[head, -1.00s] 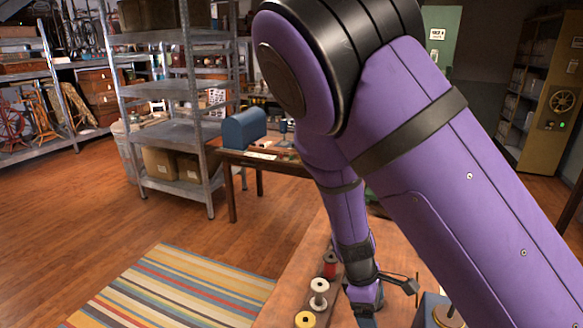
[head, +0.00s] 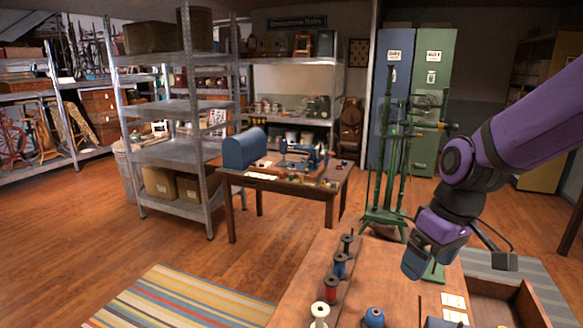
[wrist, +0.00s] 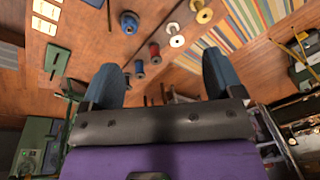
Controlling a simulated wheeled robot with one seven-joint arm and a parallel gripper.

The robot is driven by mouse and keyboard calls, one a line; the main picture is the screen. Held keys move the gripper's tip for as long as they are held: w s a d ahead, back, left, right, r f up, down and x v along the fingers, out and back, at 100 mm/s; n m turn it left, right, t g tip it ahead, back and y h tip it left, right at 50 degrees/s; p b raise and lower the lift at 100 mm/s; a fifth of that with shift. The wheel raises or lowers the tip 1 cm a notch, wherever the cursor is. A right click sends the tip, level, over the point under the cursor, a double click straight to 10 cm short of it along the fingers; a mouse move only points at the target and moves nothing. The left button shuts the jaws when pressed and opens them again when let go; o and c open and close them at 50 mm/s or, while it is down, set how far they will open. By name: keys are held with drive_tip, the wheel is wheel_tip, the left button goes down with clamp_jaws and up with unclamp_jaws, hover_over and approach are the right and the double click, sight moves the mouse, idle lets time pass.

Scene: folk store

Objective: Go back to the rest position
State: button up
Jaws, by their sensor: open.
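My gripper (head: 424,262) is at the lower right of the head view, above the wooden workbench (head: 300,300). In the wrist view my gripper (wrist: 165,80) shows its two blue-grey fingers spread apart with nothing between them. Beneath it, a row of spools stands along the bench: a white spool (head: 320,314), a red spool (head: 331,290), a blue spool (head: 340,265) and a dark spool (head: 347,244). Another blue spool (head: 374,317) stands apart from the row.
An open wooden drawer or tray (head: 505,300) is at the bench's right. A green stand (head: 384,215) rises behind the bench. A table with a sewing machine (head: 300,156) and metal shelving (head: 175,155) stand farther back. The floor at left is clear, with a striped rug (head: 180,300).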

drive_tip(key=s+d+r+m+t+h, duration=0.2)
drive_tip(key=s+d+r+m+t, duration=0.2)
drive_tip(key=s+r, duration=0.8)
drive_tip(key=d+m, duration=0.1)
drive_tip(key=d, duration=0.1)
drive_tip(key=shift+d+r+m+t, duration=0.3)
drive_tip(key=shift+d+m, duration=0.05)
drive_tip(key=shift+m, duration=0.05)
